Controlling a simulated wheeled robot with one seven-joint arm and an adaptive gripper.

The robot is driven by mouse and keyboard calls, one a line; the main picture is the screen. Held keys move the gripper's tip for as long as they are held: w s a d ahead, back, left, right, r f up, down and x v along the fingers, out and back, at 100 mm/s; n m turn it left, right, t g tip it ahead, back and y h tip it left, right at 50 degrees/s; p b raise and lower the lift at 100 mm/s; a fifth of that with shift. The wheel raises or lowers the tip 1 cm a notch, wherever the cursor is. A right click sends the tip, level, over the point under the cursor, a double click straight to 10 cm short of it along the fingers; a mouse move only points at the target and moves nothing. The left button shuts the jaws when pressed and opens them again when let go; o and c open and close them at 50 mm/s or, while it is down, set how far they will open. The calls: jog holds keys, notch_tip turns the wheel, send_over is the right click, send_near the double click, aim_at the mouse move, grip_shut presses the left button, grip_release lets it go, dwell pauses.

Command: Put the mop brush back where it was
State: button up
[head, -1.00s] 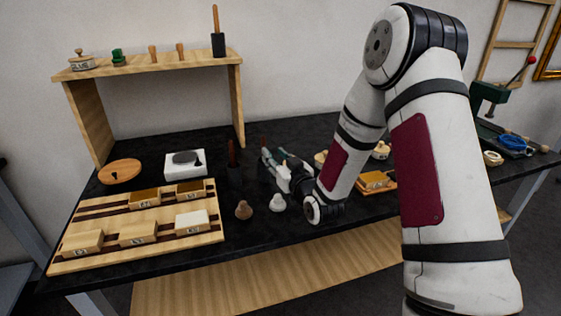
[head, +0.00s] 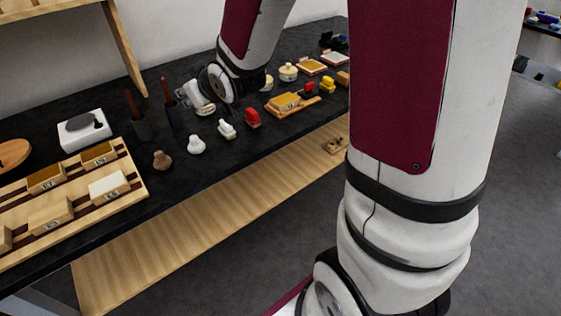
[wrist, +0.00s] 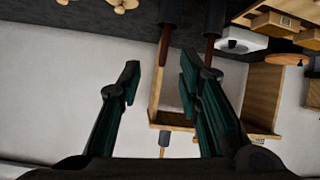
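Two dark cups stand side by side on the black table, a left cup (head: 141,129) and a right cup (head: 169,121). A brown-red handle rises from each, the left handle (head: 131,103) and the right handle (head: 164,91). I cannot tell which, if either, is the mop brush; what is inside the cups is hidden. My gripper (wrist: 158,78) is open and empty in the wrist view, which is upside down. The two handles show beyond its fingertips, one (wrist: 163,45) lined up with the gap. In the head view my wrist is just right of the cups.
A white dish (head: 84,131) with a grey disc and a wooden rack (head: 135,196) of blocks lie left. Pale knobs (head: 196,145) and a red stamp (head: 252,118) stand along the front. A wooden shelf (head: 125,47) rises behind. A lower wooden board (head: 200,215) sits under the table.

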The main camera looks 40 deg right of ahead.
jog(key=s+r+g, duration=0.1)
jog(key=s+g, duration=0.2)
jog(key=s, duration=0.8)
jog(key=s+a+r+m+g, duration=0.1)
jog(key=s+r+g, duration=0.1)
jog(key=s, duration=1)
jog(key=s+a+r+m+g, duration=0.1)
jog(key=s+r+g, duration=0.1)
jog(key=s, duration=0.9)
jog(key=shift+s+r+g, duration=0.15)
jog(key=shift+s+g, duration=0.15)
jog(key=shift+g, duration=0.6)
jog(key=shift+t, duration=0.5)
notch_tip(320, 180, up, 4)
jog(key=p, duration=0.3)
jog(key=shift+r, duration=0.2)
